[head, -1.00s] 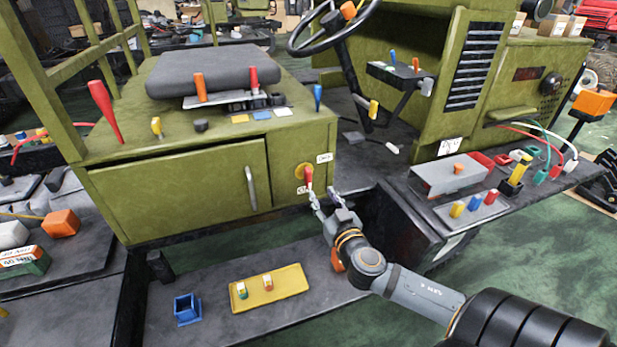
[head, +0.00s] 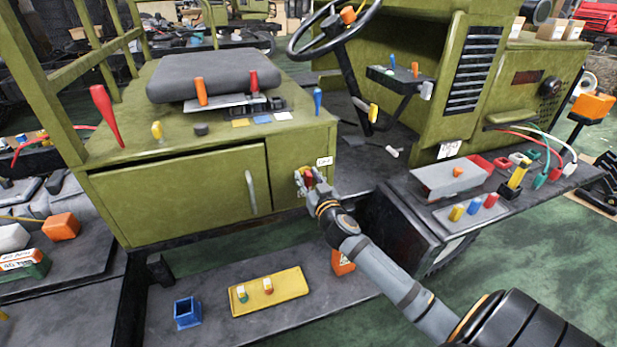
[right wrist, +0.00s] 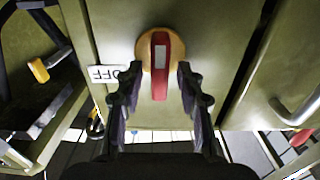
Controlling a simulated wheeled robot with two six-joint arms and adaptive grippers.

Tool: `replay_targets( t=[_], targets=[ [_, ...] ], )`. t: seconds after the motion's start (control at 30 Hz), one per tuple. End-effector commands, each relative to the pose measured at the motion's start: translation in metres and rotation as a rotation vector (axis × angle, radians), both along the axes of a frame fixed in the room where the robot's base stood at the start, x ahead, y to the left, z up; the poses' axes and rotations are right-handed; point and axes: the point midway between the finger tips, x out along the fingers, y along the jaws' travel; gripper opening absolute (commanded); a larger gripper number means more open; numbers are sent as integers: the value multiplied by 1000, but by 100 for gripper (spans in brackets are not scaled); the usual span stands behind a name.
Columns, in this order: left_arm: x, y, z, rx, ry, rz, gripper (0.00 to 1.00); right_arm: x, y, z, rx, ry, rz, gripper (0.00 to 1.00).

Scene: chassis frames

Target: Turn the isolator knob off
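The isolator knob (right wrist: 160,66) is a red handle with a pale patch, on a round yellow-orange plate (right wrist: 147,52) on the green cabinet's side. In the head view the knob (head: 308,178) is partly hidden by my right gripper (head: 311,180). In the right wrist view, my right gripper (right wrist: 158,82) is open, with one finger on each side of the red handle and a visible gap at both. A white OFF label (right wrist: 104,74) is left of the knob there; a white label (head: 324,161) shows upper right of the knob in the head view. My left gripper is not in view.
A cabinet door handle (head: 250,190) is left of the knob. Below is a dark step with a yellow tray (head: 285,290) and a blue box (head: 187,312). To the right, a dark shelf holds a grey box (head: 447,180) and several coloured parts.

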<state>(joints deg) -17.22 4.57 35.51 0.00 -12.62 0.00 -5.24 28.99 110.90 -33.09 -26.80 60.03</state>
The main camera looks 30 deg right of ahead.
Motion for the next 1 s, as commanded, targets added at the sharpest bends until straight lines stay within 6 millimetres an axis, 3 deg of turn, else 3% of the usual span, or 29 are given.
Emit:
replay_targets(
  t=[0.13,0.4,0.77,1.0],
  targets=[
    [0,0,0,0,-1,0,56,0,0,0,0,1,0,35],
    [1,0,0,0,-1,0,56,-1,0,-1,0,1,-1,0],
    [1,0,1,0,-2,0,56,-1,0,-1,-22,6,-1,0],
    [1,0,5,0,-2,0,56,0,2,0,-138,34,-1,0]
  ],
)
